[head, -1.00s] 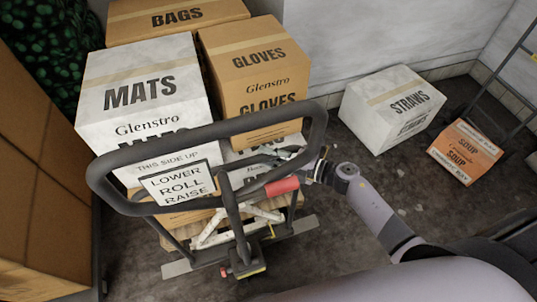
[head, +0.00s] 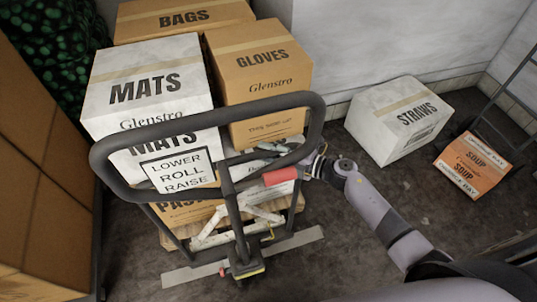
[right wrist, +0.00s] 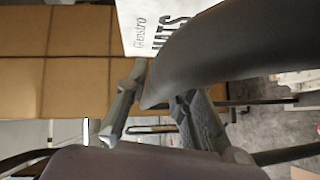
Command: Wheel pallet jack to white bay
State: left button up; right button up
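The pallet jack stands in front of me in the head view, with a dark looped handle (head: 222,116), a red grip (head: 281,176) and a sign reading LOWER ROLL RAISE (head: 178,170). A pallet beyond it carries a white MATS box (head: 145,87) and a brown GLOVES box (head: 262,75). My right gripper (head: 282,148) is at the right side of the loop, its fingers around the tube. In the right wrist view the dark handle (right wrist: 225,50) runs between the fingers and partly hides them. My left gripper is out of view. I cannot make out a white bay.
A white STRAWS box (head: 400,118) and an orange SOUP box (head: 473,165) stand on the floor at the right, near the wall. A ladder-like frame (head: 510,95) is at the right edge. Brown boxes (head: 40,190) line the left. Dark floor is clear at the lower middle.

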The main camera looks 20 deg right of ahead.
jog(key=o, duration=0.4)
jog(key=shift+s+d+r, duration=0.1)
jog(key=shift+s+r, duration=0.05)
jog(key=shift+s, duration=0.25)
jog(key=shift+s+d+r, duration=0.1)
jog(key=shift+s, duration=0.3)
jog(key=shift+w+f, duration=0.25)
jog(key=v, duration=1.2)
